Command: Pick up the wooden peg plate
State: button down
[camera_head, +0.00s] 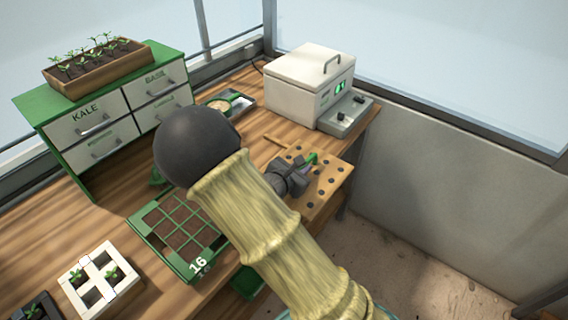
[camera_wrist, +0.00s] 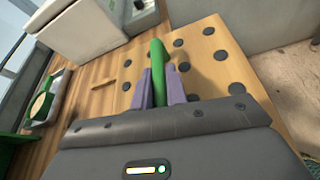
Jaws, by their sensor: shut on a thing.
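The wooden peg plate (camera_head: 333,177) is a flat light-wood board with dark round dots and a green handle (camera_head: 313,158). It is at the right end of the bench in the head view, below the white box. In the wrist view the plate (camera_wrist: 211,45) fills the upper middle and right. My gripper (camera_wrist: 160,90) is shut on the green handle (camera_wrist: 158,60), with one purple-grey finger on each side. In the head view my gripper (camera_head: 303,166) is over the plate, and my arm hides part of the bench. I cannot tell whether the plate touches the bench.
A white lidded box (camera_head: 300,85) and a grey control unit (camera_head: 347,115) stand behind the plate. A green gridded tray (camera_head: 150,240) marked 16 is left of my arm. A green cabinet (camera_head: 30,105) with drawers stands at left. The bench edge drops to the floor at right.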

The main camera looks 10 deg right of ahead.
aim_at(311, 172)
jog(key=shift+s+d+b, duration=0.35)
jog(key=shift+s+d, duration=0.8)
jog(key=shift+d, duration=0.05)
jog(key=shift+r, duration=0.1)
